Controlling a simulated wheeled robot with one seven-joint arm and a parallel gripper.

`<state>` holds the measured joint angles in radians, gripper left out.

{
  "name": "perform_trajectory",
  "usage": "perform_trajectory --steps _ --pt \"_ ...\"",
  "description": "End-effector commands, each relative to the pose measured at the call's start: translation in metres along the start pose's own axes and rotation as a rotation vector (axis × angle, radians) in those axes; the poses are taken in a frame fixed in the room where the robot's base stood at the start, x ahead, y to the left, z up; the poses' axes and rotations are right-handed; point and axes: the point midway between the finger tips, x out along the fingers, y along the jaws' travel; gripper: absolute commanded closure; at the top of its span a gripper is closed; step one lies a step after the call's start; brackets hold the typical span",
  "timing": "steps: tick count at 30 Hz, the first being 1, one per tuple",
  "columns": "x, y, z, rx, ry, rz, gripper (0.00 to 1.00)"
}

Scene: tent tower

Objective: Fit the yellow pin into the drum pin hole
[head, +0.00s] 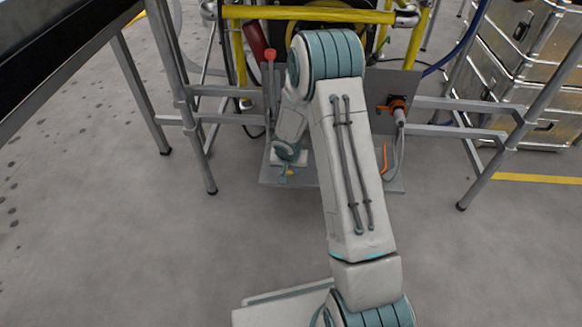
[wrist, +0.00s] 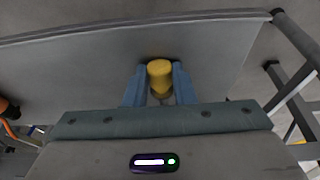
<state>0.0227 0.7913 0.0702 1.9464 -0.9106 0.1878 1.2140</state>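The yellow pin (wrist: 159,76) sits between the two blue fingers of my gripper (wrist: 158,88) in the wrist view. Both fingers lie against its sides, so the gripper looks shut on it. A paler, thinner part of the pin shows below the yellow head. In the head view my gripper (head: 287,172) is low at the left part of the grey panel stand, with a small spot of yellow at its tip. I cannot make out the drum or its pin hole in either view. My arm hides the middle of the stand.
A grey plate (wrist: 80,75) fills the wrist view beyond the fingers. The stand also carries a red-knobbed lever (head: 270,56), an orange connector (head: 397,104) with a cable and an orange hook (head: 384,157). Metal legs and yellow bars surround it. Silver cases (head: 530,80) stand right. Front floor is clear.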

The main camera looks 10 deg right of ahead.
Motion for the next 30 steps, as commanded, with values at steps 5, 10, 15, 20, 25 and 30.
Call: perform_trajectory --steps 5,10,15,20,25,30 --pt "-0.002 0.0 -0.001 0.0 0.0 0.0 1.0" --pt "-0.01 0.0 -0.003 0.002 0.0 0.0 1.0" --pt "-0.02 0.0 -0.006 0.0 0.001 0.0 1.0" --pt "-0.029 0.0 -0.009 0.002 0.001 0.0 1.0" --pt "-0.039 0.0 -0.012 0.001 0.001 0.0 1.0" --pt "-0.044 0.0 -0.014 0.001 0.0 0.0 1.0"
